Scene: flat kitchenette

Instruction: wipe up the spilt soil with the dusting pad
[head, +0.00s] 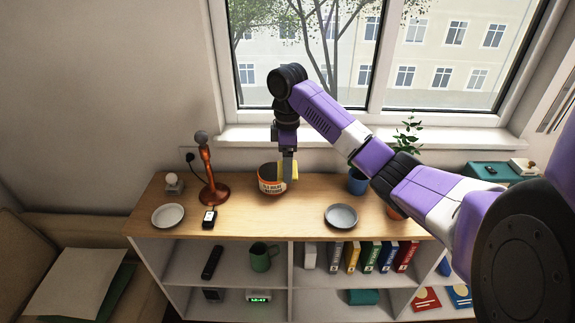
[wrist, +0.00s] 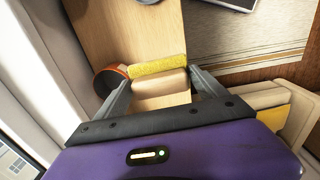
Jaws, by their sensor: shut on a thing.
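My gripper (head: 288,176) is above the wooden top of the low shelf unit (head: 315,187), near its back edge. It is shut on the dusting pad (head: 291,170), a block with a yellow face. In the wrist view the pad (wrist: 157,66) sits between the two fingers of my gripper (wrist: 160,87), with a yellow strip and a pale beige side showing. Whether the pad touches the wood I cannot tell. I cannot make out any spilt soil in either view; the gripper, pad and bowl hide part of the top.
An orange-and-white bowl (head: 270,184) with lettering stands close beside the gripper. The front middle is bare.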

